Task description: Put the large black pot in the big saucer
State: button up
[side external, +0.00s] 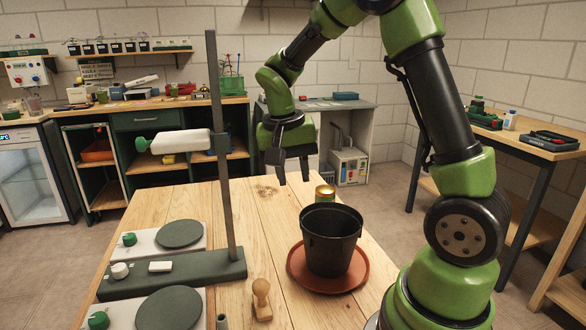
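The large black pot (331,240) stands upright, with its base inside the rim of the big terracotta saucer (299,273). The saucer lies flat on the wooden table. The pot looks roughly centred in it and hides the saucer's middle. My gripper (290,177) hangs above the table, behind and up-left of the pot. Its fingers point down and are apart, with nothing visible between them. It does not touch the pot.
A small can (325,193) stands just behind the pot. A wooden stamp (262,299) is left of the saucer. A dark stand with a tall post (221,150) and two white units with dark discs (180,234) fill the table's left side. The table's back middle is mostly clear.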

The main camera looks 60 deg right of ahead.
jog(key=s+a+r+n+t+y, duration=0.4)
jog(key=s+a+r+n+t, duration=0.3)
jog(key=s+a+r, duration=0.3)
jog(key=s+a+t, duration=0.1)
jog(key=s+a, duration=0.1)
jog(key=s, duration=0.1)
jog(key=shift+a, duration=0.2)
